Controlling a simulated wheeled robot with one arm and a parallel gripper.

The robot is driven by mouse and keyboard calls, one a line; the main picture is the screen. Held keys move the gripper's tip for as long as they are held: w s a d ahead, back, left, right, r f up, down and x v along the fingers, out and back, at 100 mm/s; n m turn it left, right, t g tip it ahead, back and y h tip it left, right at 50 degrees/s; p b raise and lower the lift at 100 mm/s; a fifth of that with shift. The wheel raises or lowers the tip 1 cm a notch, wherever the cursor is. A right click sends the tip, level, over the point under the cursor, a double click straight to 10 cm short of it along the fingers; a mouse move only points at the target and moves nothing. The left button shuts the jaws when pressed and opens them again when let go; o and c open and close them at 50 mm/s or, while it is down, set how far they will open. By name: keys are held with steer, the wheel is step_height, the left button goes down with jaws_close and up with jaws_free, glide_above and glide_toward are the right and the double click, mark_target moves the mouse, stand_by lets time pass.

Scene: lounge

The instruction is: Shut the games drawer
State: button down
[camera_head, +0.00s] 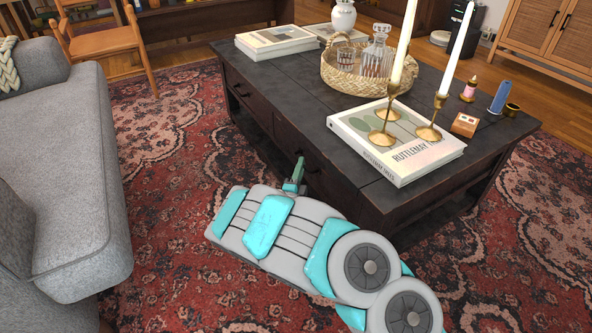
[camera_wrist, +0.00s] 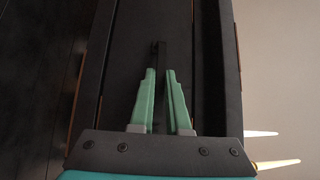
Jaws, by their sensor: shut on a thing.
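The dark wooden coffee table (camera_head: 290,118) has drawers along its long side facing the sofa. My gripper (camera_head: 299,170) is at the front of the nearer drawer (camera_head: 318,182), low on that side. In the wrist view my gripper (camera_wrist: 161,76) has its green fingers on either side of a thin dark handle (camera_wrist: 159,48), shut on it. The dark drawer front (camera_wrist: 122,75) fills the middle of that view. How far the drawer stands out is hard to tell. Its inside is hidden, and my arm covers part of the table's near side.
A grey sofa (camera_head: 75,170) stands on the left, with patterned rug (camera_head: 165,200) between it and the table. On the table are a book (camera_head: 345,126), brass candlesticks with tall candles, a woven tray (camera_head: 340,78) with a decanter, and small items. A wooden chair (camera_head: 105,42) stands behind.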

steer(key=shift+w+d, duration=0.15)
steer(key=shift+d, duration=0.05)
steer(key=c, duration=0.9)
jaws_free()
steer(key=shift+d, duration=0.1)
steer(key=shift+p+v, duration=0.4)
steer(key=shift+v, duration=3.45)
